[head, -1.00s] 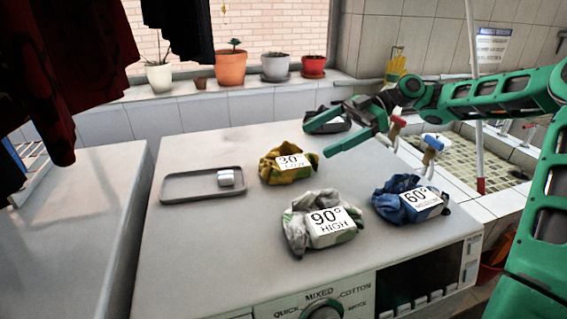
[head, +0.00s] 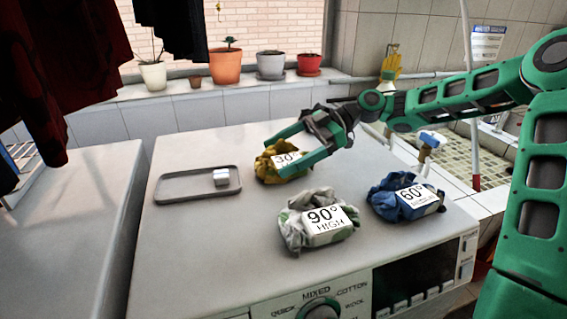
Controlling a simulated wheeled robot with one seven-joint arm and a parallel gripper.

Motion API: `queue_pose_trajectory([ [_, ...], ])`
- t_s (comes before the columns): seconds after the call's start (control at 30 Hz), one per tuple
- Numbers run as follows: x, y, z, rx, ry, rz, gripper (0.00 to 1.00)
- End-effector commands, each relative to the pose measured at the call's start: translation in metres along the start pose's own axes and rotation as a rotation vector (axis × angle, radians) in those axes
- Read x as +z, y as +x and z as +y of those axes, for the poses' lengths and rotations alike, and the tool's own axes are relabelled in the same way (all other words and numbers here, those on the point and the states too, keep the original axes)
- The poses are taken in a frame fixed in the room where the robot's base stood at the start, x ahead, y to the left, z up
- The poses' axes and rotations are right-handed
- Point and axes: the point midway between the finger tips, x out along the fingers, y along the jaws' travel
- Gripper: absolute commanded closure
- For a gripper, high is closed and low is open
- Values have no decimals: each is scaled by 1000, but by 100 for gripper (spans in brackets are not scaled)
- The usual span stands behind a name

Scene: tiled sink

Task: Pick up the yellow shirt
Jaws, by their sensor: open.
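The yellow shirt (head: 267,172) is a crumpled bundle with a white "30°" label, lying on top of the washing machine (head: 190,240). My gripper (head: 282,160) is open, its green fingers spread at the shirt. One finger shows at the shirt's upper left and the other crosses its right side, partly hiding the label. I cannot tell whether the fingers touch the cloth.
A grey-white bundle labelled 90° (head: 312,222) and a blue bundle labelled 60° (head: 402,198) lie to the right of the shirt. A grey tray (head: 165,192) holding a small white block (head: 221,177) is to the left. Flower pots (head: 226,66) line the back sill.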

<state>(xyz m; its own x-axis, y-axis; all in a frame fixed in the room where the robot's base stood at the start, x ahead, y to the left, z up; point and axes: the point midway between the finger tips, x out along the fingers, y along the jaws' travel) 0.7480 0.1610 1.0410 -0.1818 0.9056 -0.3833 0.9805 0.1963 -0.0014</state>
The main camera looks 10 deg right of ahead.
Motion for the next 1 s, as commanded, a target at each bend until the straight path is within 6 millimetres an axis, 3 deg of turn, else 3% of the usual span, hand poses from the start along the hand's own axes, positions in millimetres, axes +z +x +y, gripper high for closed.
queue_pose_trajectory([
  [0.13, 0, 0, 0, 0, 0, 0, 0],
  [0.3, 0, 0, 0, 0, 0, 0, 41],
  [0.67, -2, -2, 0, 1, 0, 0, 43],
  [0.87, -15, -8, 1, 3, -1, -1, 69],
  [1.0, -34, -16, 1, 3, -2, -2, 69],
])
